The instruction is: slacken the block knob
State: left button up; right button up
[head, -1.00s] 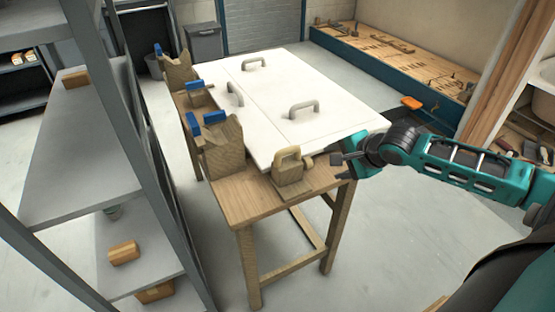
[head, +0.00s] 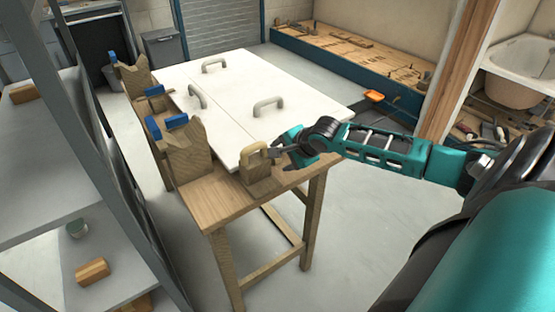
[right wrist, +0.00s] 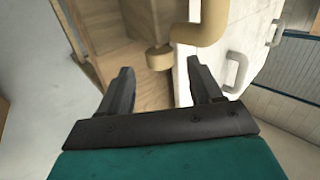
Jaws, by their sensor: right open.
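A wooden block (head: 258,180) with a beige looped handle (head: 252,151) on top sits at the near right corner of the wooden bench. In the right wrist view, a round tan knob (right wrist: 159,58) sticks out from the block, with the thick beige handle (right wrist: 205,30) beside it. My right gripper (head: 276,150) is close to the block's right side. In the right wrist view its fingers (right wrist: 160,72) are apart and empty, with the knob just beyond the gap between the tips. My left gripper is out of view.
A white panel (head: 235,110) with several grey handles lies on the bench (head: 205,200). Notched wooden stands with blue parts (head: 176,122) line the bench's left side. A grey shelf rack (head: 40,150) stands at left. Open floor (head: 375,230) lies right of the bench.

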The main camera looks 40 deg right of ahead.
jog(key=shift+b+x, duration=0.4)
jog(key=shift+x, duration=1.6)
jog(key=c, duration=1.1)
